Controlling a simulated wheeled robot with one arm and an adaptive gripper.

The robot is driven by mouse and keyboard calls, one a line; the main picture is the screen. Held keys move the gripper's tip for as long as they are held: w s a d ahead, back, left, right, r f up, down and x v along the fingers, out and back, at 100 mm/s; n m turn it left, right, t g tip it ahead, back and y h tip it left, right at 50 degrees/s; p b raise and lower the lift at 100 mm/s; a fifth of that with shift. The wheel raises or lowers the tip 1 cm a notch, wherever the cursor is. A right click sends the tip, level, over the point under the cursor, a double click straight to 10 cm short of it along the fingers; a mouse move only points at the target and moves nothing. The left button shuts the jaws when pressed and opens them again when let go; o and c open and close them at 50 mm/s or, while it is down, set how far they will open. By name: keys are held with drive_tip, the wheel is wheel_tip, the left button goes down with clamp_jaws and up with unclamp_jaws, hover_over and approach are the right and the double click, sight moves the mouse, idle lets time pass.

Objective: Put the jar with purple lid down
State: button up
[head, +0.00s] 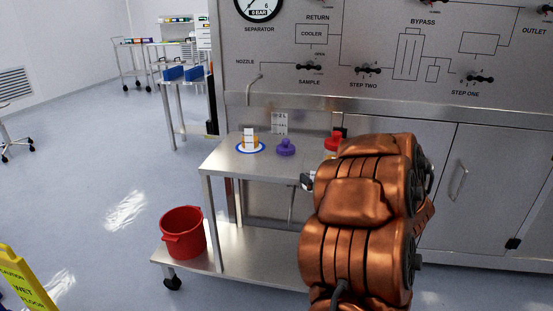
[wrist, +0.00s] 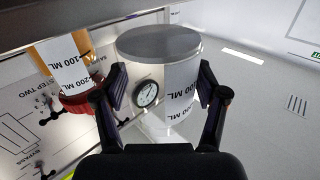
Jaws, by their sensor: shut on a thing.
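My gripper (wrist: 163,84) is shut on a clear jar (wrist: 148,72), with one finger on each side. The jar bears a white label with volume marks and shows a grey disc at one end; a gauge shows through it. No purple shows on it in the wrist view, where its other end is partly hidden by the gripper. In the head view my arm covers most of the gripper. A purple lid-like piece (head: 286,148) shows on the steel table (head: 225,165); I cannot tell whether it belongs to the held jar.
A jar with orange contents (wrist: 65,62) and a red lid (wrist: 80,101) is close to the left finger. On the table are a white and orange item (head: 249,136) and a red piece (head: 331,146). A red bucket (head: 183,232) sits on the lower shelf. The table's front left is clear.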

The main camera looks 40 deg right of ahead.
sight(304, 171)
drive_tip(key=w, duration=0.5)
drive_tip(key=w+d+b, duration=0.1)
drive_tip(key=w, duration=0.4)
drive_tip(key=w+d, duration=0.1)
drive_tip(key=w, duration=0.5)
drive_tip(key=shift+w+d+f+b, duration=0.15)
drive_tip(key=shift+w+f+b, duration=0.05)
drive_tip(key=shift+f+b, duration=0.1)
drive_tip(key=o, duration=1.2)
drive_tip(key=shift+f, duration=0.15)
drive_tip(key=shift+s+r, duration=0.15)
drive_tip(key=shift+r, duration=0.05)
drive_tip(key=s, duration=0.4)
drive_tip(key=s+a, duration=0.1)
drive_tip(key=s, duration=0.2)
drive_tip(key=s+a+p, duration=0.1)
drive_tip(key=s, duration=0.3)
drive_tip(key=shift+s+a, duration=0.1)
drive_tip(key=shift+s, duration=0.2)
